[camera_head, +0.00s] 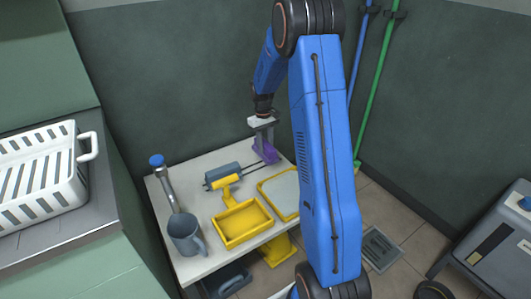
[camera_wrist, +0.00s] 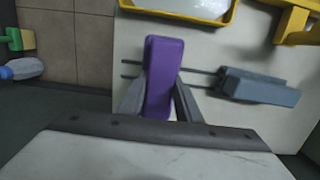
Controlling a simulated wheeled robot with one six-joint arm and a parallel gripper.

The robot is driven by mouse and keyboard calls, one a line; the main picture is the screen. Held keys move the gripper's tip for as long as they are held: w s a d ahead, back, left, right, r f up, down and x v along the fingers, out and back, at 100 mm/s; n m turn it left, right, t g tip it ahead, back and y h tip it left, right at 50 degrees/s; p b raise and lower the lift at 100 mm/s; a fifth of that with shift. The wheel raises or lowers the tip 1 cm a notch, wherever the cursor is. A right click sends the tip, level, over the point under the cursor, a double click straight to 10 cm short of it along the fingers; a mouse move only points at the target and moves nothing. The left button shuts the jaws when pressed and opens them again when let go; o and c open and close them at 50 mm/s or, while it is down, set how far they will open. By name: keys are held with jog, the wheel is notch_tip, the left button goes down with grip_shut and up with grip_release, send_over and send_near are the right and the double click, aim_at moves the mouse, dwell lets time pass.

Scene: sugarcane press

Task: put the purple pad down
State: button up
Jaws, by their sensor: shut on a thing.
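The purple pad (camera_wrist: 163,75) is between the two fingers of my gripper (camera_wrist: 160,108) in the wrist view, and the fingers are shut on it. In the head view the purple pad (camera_head: 265,151) is at the far right part of the white table (camera_head: 205,160), below my gripper (camera_head: 264,136). It is over two dark rods that run from a grey block (camera_head: 222,176). The block also shows in the wrist view (camera_wrist: 258,88). I cannot tell whether the pad touches the table or the rods.
A yellow-rimmed tray (camera_head: 283,193), a yellow box (camera_head: 242,222), a grey mug (camera_head: 186,235) and a blue-topped metal tool (camera_head: 164,182) are on the table. A white basket (camera_head: 40,170) stands on the left counter. Green and blue poles lean at the back wall.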

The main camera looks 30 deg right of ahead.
jog(key=shift+f, duration=1.8)
jog(key=shift+f, duration=0.35)
jog(key=o, duration=1.1)
